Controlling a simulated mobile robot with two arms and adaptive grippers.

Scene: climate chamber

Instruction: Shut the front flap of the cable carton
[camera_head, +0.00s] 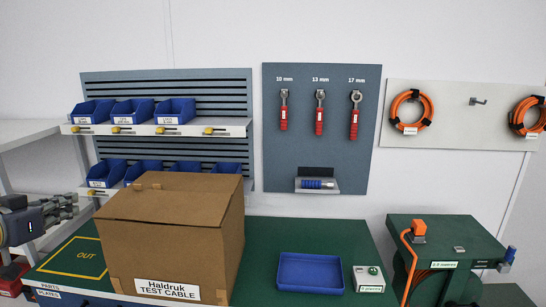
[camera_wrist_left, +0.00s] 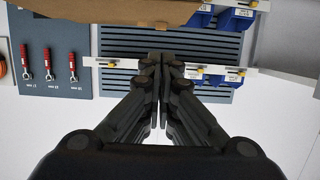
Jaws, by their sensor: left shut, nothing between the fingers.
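The cable carton (camera_head: 165,250) is a brown box on the green bench, with a white label reading "Haldruk TEST CABLE" on its front. Its top (camera_head: 175,200) looks flat and covered, and no flap stands up at the front edge. A small tan piece shows near the top's back left. My left gripper (camera_head: 72,204) is left of the carton, near the height of its top and apart from it. It is shut and empty, and its closed fingers show in the left wrist view (camera_wrist_left: 162,62). A brown carton edge (camera_wrist_left: 110,10) shows at the top there. My right gripper is out of view.
A yellow "OUT" square (camera_head: 78,257) lies left of the carton. A blue tray (camera_head: 310,272) and a small white box (camera_head: 368,279) are to its right. Blue bins (camera_head: 175,110) stand on shelves behind. Tools hang on a grey panel (camera_head: 345,165). A green stand (camera_head: 445,238) is at right.

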